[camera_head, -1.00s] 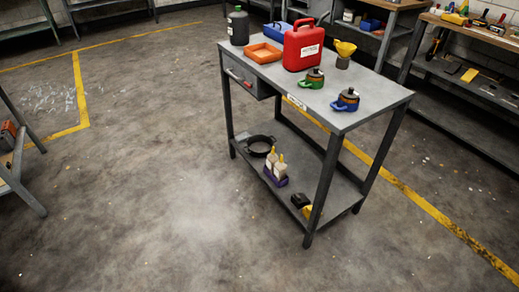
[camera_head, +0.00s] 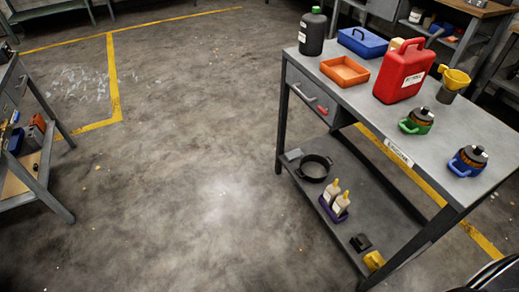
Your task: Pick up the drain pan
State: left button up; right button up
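A round black pan (camera_head: 314,168), which looks like the drain pan, sits upright on the lower shelf (camera_head: 352,205) of the grey cart, near its left end. It is open at the top, with small lugs at the rim. The cart's tabletop (camera_head: 345,104) is above and to the right of it. Neither of my grippers can be made out in the head view.
The tabletop holds a red jug (camera_head: 400,75), an orange tray (camera_head: 345,71), a black bottle (camera_head: 312,33) and a blue box (camera_head: 362,42). White bottles in a purple holder (camera_head: 334,208) stand beside the pan. Open floor (camera_head: 190,190) lies left of the cart.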

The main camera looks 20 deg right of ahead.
aim_at(314, 168)
jog(key=i+j, duration=0.15)
jog(key=i, duration=0.75)
jog(key=i+j, duration=0.15)
jog(key=i, duration=0.7)
jog(key=i+z, duration=0.4)
jog(key=i+j+z, duration=0.15)
jog(key=z, duration=0.25)
jog(key=i+j+z, duration=0.25)
jog(key=z, duration=0.15)
jog(key=i+j+z, duration=0.2)
jog(key=j+z, duration=0.2)
jog(key=i+j+z, duration=0.15)
jog(key=j+z, duration=0.25)
jog(key=l, duration=0.1)
